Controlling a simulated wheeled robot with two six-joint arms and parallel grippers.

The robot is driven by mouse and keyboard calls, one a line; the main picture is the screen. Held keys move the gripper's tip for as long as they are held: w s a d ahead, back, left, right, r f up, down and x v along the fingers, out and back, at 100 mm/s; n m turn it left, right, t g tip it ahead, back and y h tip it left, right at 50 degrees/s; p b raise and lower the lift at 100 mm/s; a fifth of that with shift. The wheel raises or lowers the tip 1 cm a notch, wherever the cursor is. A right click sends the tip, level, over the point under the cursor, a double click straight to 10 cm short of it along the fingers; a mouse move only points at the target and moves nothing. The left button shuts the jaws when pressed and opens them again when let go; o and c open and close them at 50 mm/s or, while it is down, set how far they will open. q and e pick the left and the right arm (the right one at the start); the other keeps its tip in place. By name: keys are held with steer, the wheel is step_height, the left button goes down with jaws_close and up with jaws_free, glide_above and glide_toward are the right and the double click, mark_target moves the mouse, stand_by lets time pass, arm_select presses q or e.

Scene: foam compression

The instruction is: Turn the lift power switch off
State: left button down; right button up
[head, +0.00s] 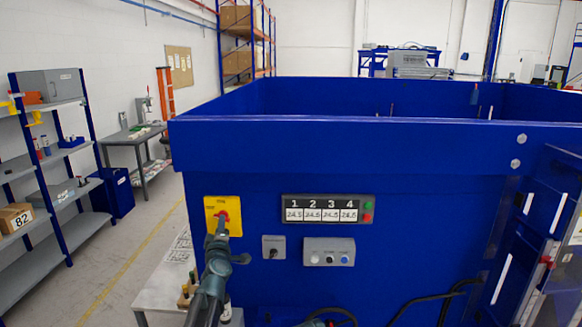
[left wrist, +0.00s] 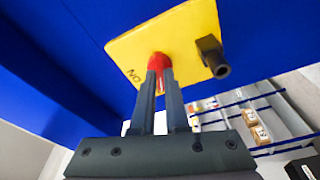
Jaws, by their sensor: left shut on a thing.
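The lift power switch is a yellow plate (head: 232,204) with a red knob (head: 224,214), on the front of a large blue machine. My left gripper (head: 220,224) reaches up to it from below. In the left wrist view, my left gripper's two dark fingers (left wrist: 160,78) are shut on the red knob (left wrist: 158,60), and the tips hide its sides. The yellow plate (left wrist: 190,38) there carries an "ON" label at one corner and a dark cylindrical fitting at another. The knob's exact angle is hard to tell. My right gripper is not in view.
Right of the switch are a numbered display panel (head: 327,210), a small grey switch box (head: 274,247) and a button box (head: 329,252). A light table (head: 160,297) stands at lower left. Shelves (head: 48,165) line the left wall, with open floor between.

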arm_select(q)
steer(key=shift+n+p, duration=0.4)
steer(key=shift+n, duration=0.7)
steer(key=shift+r+n+g+p, duration=0.15)
steer(key=shift+n+g+p, duration=0.2)
steer(key=shift+n, duration=0.55)
steer(key=shift+c, duration=0.8)
jaws_free()
steer(key=shift+s, duration=0.15)
